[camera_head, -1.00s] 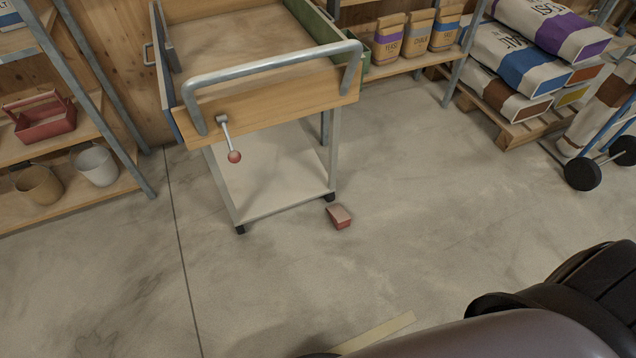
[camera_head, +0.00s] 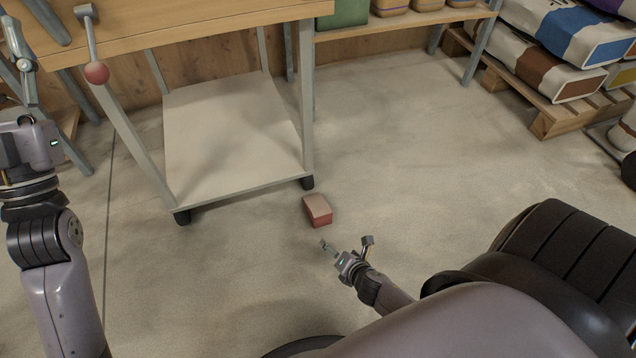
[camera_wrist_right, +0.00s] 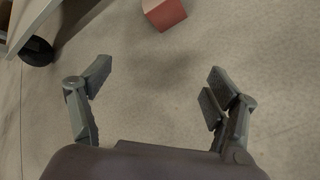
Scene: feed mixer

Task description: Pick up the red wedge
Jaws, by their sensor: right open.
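The red wedge (camera_head: 318,210) is a small block with a paler top, lying on the concrete floor just off the trolley's front right wheel. It also shows in the right wrist view (camera_wrist_right: 164,13), cut by the top edge. My right gripper (camera_head: 346,242) is open and empty, short of the wedge on the near side and apart from it. In the right wrist view its fingers (camera_wrist_right: 160,72) are spread wide, with bare floor between them. My left gripper (camera_head: 27,75) is at the left edge, partly out of frame, beside the trolley; its opening is unclear.
The trolley (camera_head: 235,125) stands behind the wedge, with a low shelf, wheels and a red-knobbed lever (camera_head: 96,72) at its upper left. A wooden pallet (camera_head: 555,118) with sacks is at the upper right. The floor right of the wedge is clear.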

